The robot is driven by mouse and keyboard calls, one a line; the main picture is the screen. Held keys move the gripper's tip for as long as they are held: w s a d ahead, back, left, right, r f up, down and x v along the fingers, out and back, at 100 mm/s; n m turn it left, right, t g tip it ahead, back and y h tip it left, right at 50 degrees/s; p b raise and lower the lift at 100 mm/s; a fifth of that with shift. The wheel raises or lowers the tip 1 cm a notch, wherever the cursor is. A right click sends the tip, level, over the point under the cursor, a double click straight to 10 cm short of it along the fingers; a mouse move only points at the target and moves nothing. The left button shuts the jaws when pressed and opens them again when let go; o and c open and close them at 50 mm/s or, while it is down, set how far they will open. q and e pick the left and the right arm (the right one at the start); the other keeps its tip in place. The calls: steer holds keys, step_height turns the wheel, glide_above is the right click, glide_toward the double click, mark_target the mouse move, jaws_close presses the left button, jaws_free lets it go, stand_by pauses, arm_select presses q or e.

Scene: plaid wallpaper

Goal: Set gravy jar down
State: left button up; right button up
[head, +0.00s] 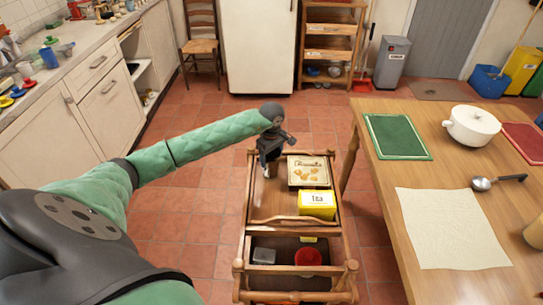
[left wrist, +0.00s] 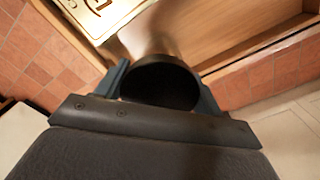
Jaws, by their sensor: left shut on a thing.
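My left gripper (head: 272,150) is above the far left part of the wooden trolley's upper tray (head: 268,203). In the left wrist view, the left gripper (left wrist: 162,92) is shut on a dark round thing, which I take to be the gravy jar (left wrist: 160,84). Its dark round end faces the camera, between the two fingers. In the head view the jar is mostly hidden behind the gripper, and I cannot tell whether it touches the tray. My right gripper is not in view.
A tan box (head: 309,171) and a yellow tea box (head: 317,205) stand on the trolley's right side. The tray's front left is clear. Below are a grey tin (head: 264,255) and a red item (head: 308,257). A table (head: 375,175) with a white pot (head: 472,126) stands right.

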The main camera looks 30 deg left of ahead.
arm_select(q)
steer(key=shift+f, duration=0.1)
steer(key=o, duration=1.1)
steer(key=shift+o, duration=0.8)
